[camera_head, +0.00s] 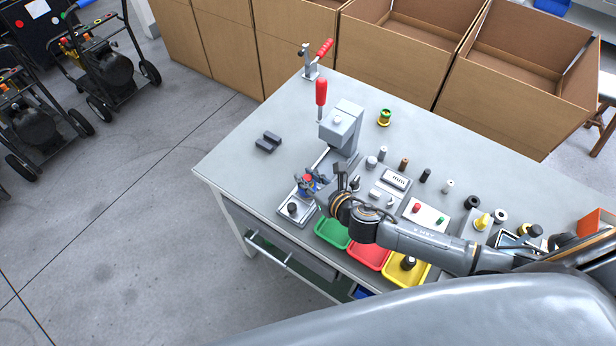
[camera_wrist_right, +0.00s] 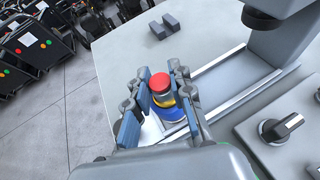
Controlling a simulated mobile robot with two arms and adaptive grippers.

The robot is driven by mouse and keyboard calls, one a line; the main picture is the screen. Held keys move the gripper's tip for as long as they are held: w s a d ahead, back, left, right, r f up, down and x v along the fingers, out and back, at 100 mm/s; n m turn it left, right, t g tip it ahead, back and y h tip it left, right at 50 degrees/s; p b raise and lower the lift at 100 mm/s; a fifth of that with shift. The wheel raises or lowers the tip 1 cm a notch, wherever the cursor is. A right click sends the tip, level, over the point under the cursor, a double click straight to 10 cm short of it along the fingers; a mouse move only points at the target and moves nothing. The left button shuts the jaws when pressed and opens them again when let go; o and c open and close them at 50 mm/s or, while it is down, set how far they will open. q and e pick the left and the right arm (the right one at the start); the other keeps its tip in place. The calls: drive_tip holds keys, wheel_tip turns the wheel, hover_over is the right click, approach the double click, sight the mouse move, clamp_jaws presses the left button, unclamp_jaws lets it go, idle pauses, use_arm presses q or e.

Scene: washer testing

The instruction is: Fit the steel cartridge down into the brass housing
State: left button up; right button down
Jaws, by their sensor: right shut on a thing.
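My right gripper (camera_head: 313,181) is over the left part of the table, above a pale rail fixture. In the right wrist view its fingers (camera_wrist_right: 160,108) are shut on the steel cartridge (camera_wrist_right: 162,94), which has a red top. Directly below the steel body shows a brass-coloured rim, seemingly the brass housing (camera_wrist_right: 168,103), with a blue part (camera_wrist_right: 173,114) around or under it. The fingers hide much of this, and I cannot tell how deep the cartridge sits. My left gripper is not in view.
A grey press (camera_head: 341,125) with a red lever stands just behind. Dark blocks (camera_head: 268,142) lie to the left. Green (camera_head: 332,232), red (camera_head: 369,254) and yellow (camera_head: 407,271) trays line the front edge. Small parts stand to the right. The table's left corner is clear.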

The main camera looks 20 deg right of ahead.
drive_tip(key=shift+f, duration=0.1)
idle(0.3)
drive_tip(key=c, duration=1.1)
unclamp_jaws()
drive_tip(key=shift+s, duration=0.15)
drive_tip(key=v, duration=1.1)
drive_tip(key=shift+s+r, duration=0.25)
drive_tip(key=shift+s, duration=0.1)
drive_tip(key=shift+d, duration=0.1)
